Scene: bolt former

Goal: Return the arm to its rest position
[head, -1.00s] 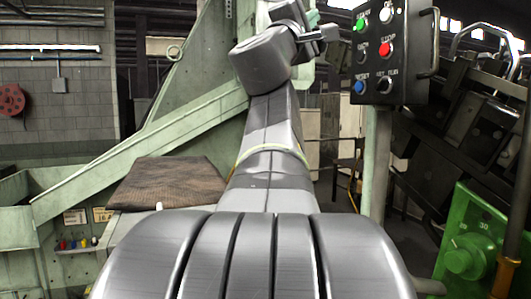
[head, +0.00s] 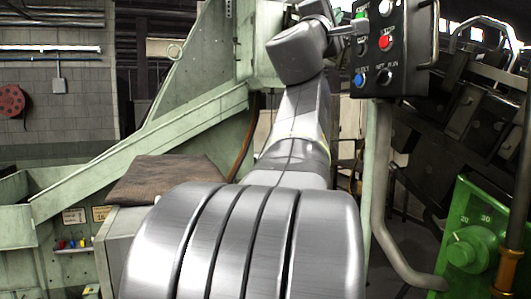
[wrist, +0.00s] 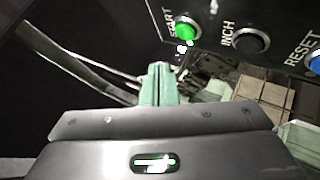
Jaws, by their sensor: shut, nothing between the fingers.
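My arm reaches up and away from the camera in the head view. Its wrist end is beside the left edge of the dark button panel (head: 410,60) and overlaps part of it. In the wrist view my gripper (wrist: 160,68) shows as pale green fingers, shut with nothing between them. The green START button (wrist: 189,28) is just above and right of the fingertips, apart from them in the picture. The black INCH button (wrist: 250,40) and blue RESET button (wrist: 315,62) are farther right. In the head view the fingers cannot be made out clearly.
The panel stands on a post (head: 378,170) at right, with a red STOP button (head: 385,42). A green box with a knob (head: 470,248) is at lower right. A brown mat (head: 165,180) lies at left beside the pale green machine frame (head: 150,140).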

